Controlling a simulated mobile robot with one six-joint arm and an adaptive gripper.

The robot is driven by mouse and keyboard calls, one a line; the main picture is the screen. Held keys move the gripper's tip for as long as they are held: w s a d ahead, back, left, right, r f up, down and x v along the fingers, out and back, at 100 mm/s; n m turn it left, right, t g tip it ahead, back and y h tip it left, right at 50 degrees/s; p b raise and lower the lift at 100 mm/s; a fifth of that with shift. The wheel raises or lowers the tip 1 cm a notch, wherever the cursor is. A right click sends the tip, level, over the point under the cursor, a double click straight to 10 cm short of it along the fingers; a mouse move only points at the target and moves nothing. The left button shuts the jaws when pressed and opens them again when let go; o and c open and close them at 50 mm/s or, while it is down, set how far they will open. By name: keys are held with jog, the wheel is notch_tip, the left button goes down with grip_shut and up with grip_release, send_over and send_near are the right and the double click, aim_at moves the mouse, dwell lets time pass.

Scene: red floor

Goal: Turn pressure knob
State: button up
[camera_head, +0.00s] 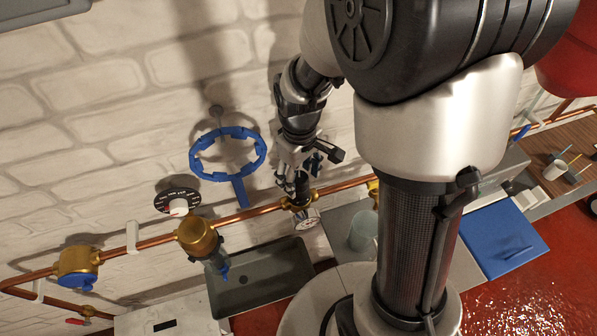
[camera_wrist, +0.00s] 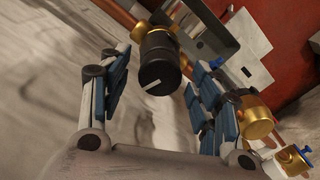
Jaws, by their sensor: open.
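A black ribbed round knob (camera_wrist: 160,72) with a white line on its end face shows in the wrist view. It sits on a brass fitting on the pipe. My gripper (camera_wrist: 155,95) is open, with one finger on each side of the view and the knob between and beyond them. I see no contact with it. In the head view my gripper (camera_head: 290,185) is at the copper pipe, just above a brass fitting (camera_head: 298,203) with a small white gauge (camera_head: 307,222). The black knob is not clear there, and the gripper covers part of that spot.
A blue ring (camera_head: 228,155) stands out from the brick wall left of my gripper. A dial with a white knob (camera_head: 178,207), a brass filter (camera_head: 200,237) and a blue-handled valve (camera_head: 77,268) lie further left. A grey basin (camera_head: 260,285) is below.

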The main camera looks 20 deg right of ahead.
jog(key=c, duration=1.1)
jog(key=shift+n, duration=0.3)
jog(key=n, duration=0.8)
jog(key=shift+p, duration=0.35)
jog(key=n, duration=0.4)
jog(key=shift+n, duration=2.2)
